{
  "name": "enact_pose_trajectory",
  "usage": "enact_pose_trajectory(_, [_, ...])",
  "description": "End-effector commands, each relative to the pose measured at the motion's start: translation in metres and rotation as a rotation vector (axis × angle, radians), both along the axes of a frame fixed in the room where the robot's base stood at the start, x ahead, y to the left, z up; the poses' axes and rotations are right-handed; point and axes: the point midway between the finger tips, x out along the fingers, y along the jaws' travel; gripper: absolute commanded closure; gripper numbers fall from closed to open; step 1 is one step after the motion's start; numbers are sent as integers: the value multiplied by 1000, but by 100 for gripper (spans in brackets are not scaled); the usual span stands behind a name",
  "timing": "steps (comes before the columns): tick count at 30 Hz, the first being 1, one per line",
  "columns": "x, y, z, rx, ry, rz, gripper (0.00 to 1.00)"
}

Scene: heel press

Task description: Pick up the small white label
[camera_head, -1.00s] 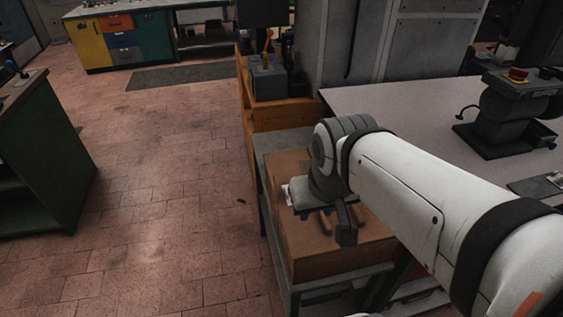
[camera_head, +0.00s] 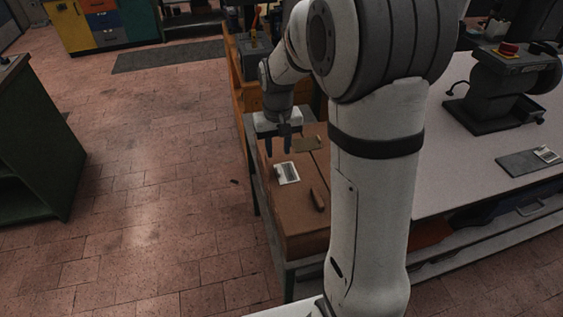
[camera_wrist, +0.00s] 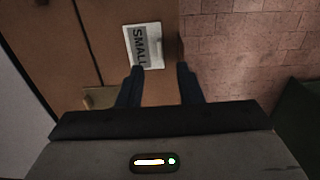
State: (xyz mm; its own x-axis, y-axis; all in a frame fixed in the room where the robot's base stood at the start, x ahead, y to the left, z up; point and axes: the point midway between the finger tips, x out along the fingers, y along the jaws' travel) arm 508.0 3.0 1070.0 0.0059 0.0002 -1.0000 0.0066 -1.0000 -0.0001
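The small white label (camera_head: 287,173) lies flat on top of a brown cardboard box (camera_head: 290,225). In the wrist view the label (camera_wrist: 144,46) shows a grey patch with the word "SMALL", just beyond my fingertips. My gripper (camera_head: 279,152) hangs above the box, a little behind the label in the head view. In the wrist view my gripper (camera_wrist: 158,68) has its two dark fingers apart with nothing between them. The left fingertip overlaps the label's near edge in that view; I cannot tell the exact height above it.
The box rests on a grey stand beside a white-topped table (camera_head: 460,170) with a dark machine (camera_head: 500,85). Open tiled floor (camera_head: 150,200) lies to the left.

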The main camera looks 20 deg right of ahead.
Motion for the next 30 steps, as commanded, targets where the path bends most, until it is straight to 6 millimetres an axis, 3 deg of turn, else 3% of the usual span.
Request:
enact_pose_trajectory(19, [7, -1, -74, 0, 12, -2, 67])
enact_pose_trajectory(30, [7, -2, -83, 0, 7, -3, 70])
